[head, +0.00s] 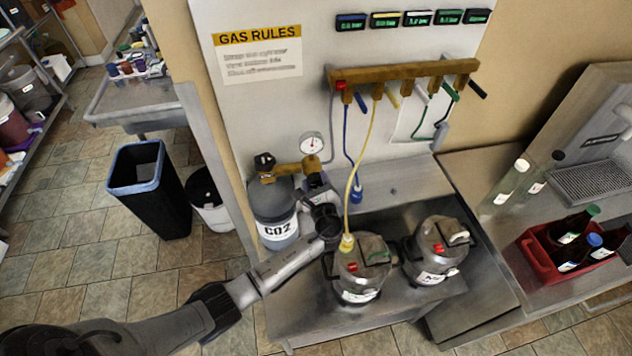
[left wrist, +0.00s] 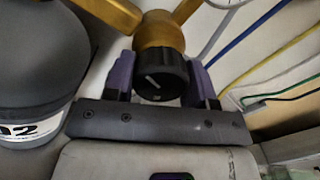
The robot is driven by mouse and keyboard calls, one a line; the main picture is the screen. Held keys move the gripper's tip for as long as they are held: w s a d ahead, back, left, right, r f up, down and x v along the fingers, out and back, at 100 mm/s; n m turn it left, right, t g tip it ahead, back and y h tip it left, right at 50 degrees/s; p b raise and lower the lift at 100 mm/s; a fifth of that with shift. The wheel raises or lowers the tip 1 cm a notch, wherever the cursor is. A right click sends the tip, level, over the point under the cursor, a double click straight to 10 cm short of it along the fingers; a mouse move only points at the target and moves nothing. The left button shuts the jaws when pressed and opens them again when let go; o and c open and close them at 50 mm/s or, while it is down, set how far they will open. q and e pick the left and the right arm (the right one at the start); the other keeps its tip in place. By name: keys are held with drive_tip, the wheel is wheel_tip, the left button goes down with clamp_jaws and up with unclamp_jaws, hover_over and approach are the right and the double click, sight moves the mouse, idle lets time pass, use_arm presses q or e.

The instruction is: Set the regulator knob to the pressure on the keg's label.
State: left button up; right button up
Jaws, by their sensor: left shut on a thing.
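The brass regulator (head: 288,170) sits on the grey CO2 cylinder (head: 272,205), with a round white gauge (head: 312,143) above it. My left gripper (head: 318,184) is at the regulator. In the left wrist view its purple fingers stand on both sides of the black regulator knob (left wrist: 162,82), shut on it. The knob has a pale pointer line slanting to the upper left. The knob is hidden in the head view. Two steel kegs, a left one (head: 372,250) and a right one (head: 440,238), carry white labels too small to read. My right gripper is not in view.
A brass manifold (head: 400,75) with coloured levers hangs on the wall below several small displays. A yellow hose (head: 370,140) runs down to the left keg. A red crate of bottles (head: 540,262) stands at right. A black bin (head: 150,190) stands at left.

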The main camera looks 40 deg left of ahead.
use_arm(q)
drive_tip(key=shift+f, duration=0.1)
drive_tip(key=o, duration=0.9)
drive_tip(key=shift+d, duration=0.1)
drive_tip(key=shift+b+v, duration=2.05)
drive_tip(key=shift+v, duration=4.8)
